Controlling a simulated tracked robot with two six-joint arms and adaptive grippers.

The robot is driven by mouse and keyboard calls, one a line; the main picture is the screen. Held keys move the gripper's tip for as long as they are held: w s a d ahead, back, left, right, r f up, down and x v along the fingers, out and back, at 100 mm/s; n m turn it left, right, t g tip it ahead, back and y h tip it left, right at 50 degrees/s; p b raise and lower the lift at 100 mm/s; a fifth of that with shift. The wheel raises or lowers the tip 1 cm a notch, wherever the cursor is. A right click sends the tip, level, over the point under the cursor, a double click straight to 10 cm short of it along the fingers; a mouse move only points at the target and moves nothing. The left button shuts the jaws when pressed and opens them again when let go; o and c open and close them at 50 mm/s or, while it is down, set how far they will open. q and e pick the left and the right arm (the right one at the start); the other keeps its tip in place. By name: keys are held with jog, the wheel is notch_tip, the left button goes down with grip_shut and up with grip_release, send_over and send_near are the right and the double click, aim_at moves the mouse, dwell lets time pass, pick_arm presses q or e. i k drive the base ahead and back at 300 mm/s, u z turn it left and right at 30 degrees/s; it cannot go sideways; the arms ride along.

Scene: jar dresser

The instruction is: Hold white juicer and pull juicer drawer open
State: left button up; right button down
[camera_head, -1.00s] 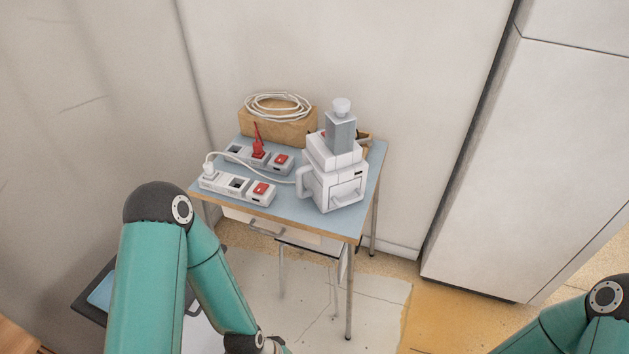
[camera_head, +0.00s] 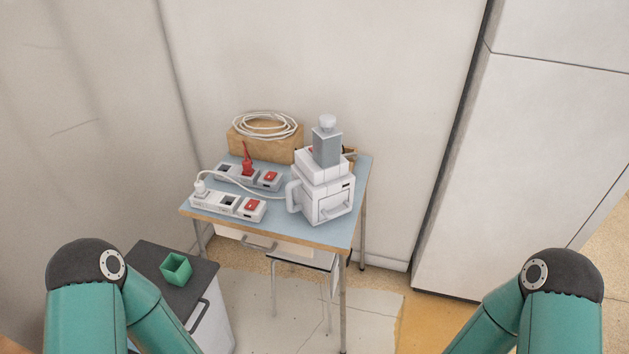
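The white juicer (camera_head: 319,186) stands upright on the right part of a small blue-topped table (camera_head: 280,219). It has a grey block with a pale cap (camera_head: 327,145) on top and a loop handle (camera_head: 292,196) on its left side. The juicer drawer (camera_head: 334,207) is in its front face, with a bar handle across it; it looks closed. Both of my teal arms show at the bottom corners, well short of the table. My left and right grippers are outside the view.
Two power strips (camera_head: 228,206) (camera_head: 247,177) with red switches and a white cord lie left of the juicer. A cable coil (camera_head: 265,125) rests on a cardboard box (camera_head: 263,144) behind. A dark-topped cabinet (camera_head: 194,293) with a green cup (camera_head: 176,269) stands front left, a tall white cabinet (camera_head: 520,170) right.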

aim_at(332, 206)
jog(key=u, duration=0.05)
jog(key=i, duration=1)
jog(key=z, duration=0.05)
